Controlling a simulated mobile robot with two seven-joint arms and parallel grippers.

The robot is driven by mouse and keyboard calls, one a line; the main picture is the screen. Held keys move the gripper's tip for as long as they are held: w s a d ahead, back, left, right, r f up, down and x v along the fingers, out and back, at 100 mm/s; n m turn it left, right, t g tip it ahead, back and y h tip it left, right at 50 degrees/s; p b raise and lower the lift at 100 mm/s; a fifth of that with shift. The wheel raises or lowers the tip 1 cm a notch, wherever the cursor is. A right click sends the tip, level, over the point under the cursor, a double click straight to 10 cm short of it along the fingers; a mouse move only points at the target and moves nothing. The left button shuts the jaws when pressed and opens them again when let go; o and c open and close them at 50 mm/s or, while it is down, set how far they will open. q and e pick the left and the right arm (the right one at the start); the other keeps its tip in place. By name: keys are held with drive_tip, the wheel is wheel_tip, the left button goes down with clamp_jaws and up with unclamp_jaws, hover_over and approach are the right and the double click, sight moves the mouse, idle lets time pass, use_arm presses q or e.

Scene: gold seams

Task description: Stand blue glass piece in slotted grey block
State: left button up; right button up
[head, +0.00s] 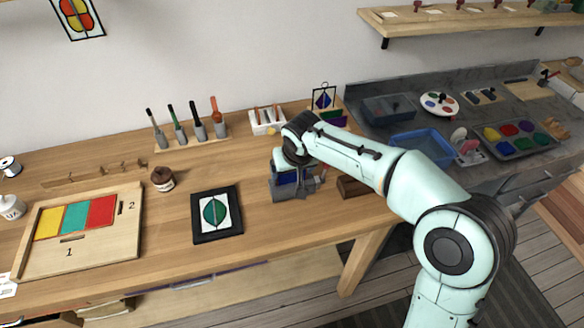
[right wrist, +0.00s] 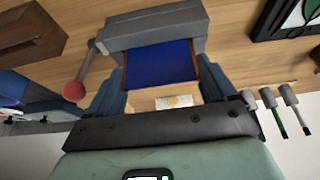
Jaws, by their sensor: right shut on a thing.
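The blue glass piece (right wrist: 160,66), with copper-coloured side edges, is between the fingers of my right gripper (right wrist: 160,84), which is shut on it. In the head view, the right gripper (head: 294,172) points down over the slotted grey block (head: 292,194) on the bench. In the right wrist view, the far edge of the glass meets the grey block (right wrist: 155,28). I cannot tell how deep it sits in the slot. A thin rod with a red ball end (right wrist: 73,91) is at the block's side. My left gripper is not in view.
A dark brown wooden block (head: 352,187) stands right of the grey block. A black-framed leaf panel (head: 240,214) lies to the left. A tool rack (head: 190,143) and a small white rack (head: 266,128) stand behind. The bench in front of the leaf panel is clear.

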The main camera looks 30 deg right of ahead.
drive_tip(key=shift+f+b, duration=0.4)
drive_tip(key=shift+f, duration=0.15)
drive_tip(key=o, duration=0.9)
drive_tip(key=shift+c, duration=0.2)
drive_tip(key=shift+r+p, duration=2.8)
drive_tip(key=shift+r, duration=0.7)
